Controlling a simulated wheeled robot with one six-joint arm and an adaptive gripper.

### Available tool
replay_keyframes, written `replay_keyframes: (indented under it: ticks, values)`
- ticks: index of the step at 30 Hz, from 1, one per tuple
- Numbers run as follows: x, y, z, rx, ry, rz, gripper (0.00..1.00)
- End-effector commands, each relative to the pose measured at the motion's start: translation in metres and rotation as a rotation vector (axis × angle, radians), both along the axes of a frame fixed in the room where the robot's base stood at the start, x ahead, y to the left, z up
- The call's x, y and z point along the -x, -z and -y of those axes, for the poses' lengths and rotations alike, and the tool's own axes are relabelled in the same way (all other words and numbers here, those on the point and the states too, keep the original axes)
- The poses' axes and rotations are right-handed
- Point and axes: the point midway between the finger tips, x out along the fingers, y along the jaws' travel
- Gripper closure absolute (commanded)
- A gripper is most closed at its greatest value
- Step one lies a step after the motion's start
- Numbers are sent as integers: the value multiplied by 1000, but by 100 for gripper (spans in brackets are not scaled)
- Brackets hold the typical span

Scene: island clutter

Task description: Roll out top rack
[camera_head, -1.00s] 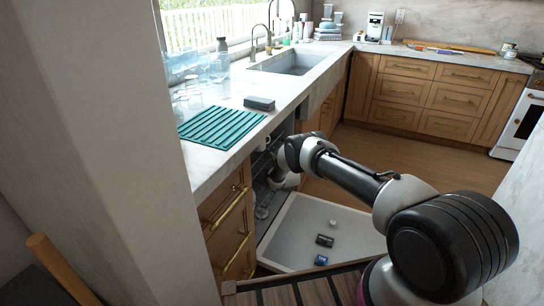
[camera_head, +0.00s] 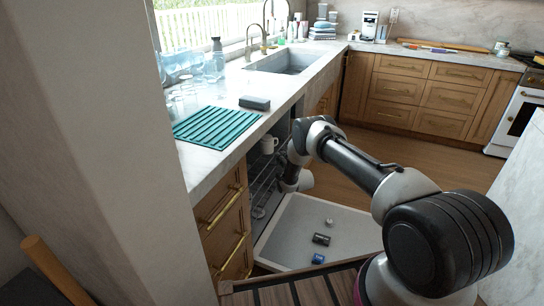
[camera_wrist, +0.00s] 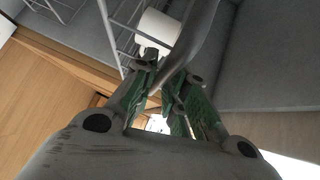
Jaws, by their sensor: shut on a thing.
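The open dishwasher (camera_head: 283,215) is under the left counter, its door (camera_head: 290,235) folded down flat. Its wire top rack (camera_head: 262,181) is partly out of the opening and holds a white mug (camera_head: 268,144). My gripper (camera_wrist: 165,88) has green finger pads and is shut on a grey bar at the rack's front (camera_wrist: 194,30). In the wrist view the white mug (camera_wrist: 160,28) and wires are just beyond the fingers. In the head view my own wrist hides the fingertips and much of the rack. How far the rack is out is hard to tell.
On the lowered door lie a dark can (camera_head: 321,239), a blue can (camera_head: 318,259) and a small pale item (camera_head: 329,222). A green ribbed mat (camera_head: 215,127) and a dark block (camera_head: 254,103) are on the counter. Wooden drawers (camera_head: 222,220) stand left of the opening. The floor beyond is clear.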

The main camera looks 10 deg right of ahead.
Motion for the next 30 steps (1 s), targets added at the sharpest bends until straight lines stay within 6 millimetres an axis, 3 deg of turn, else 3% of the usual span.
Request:
replay_keyframes:
  ticks: [3, 18, 30]
  values:
    - [24, 7, 31, 5, 5, -16, 100]
    - [107, 8, 143, 3, 6, -17, 100]
    - [156, 9, 209, 1, 3, -20, 100]
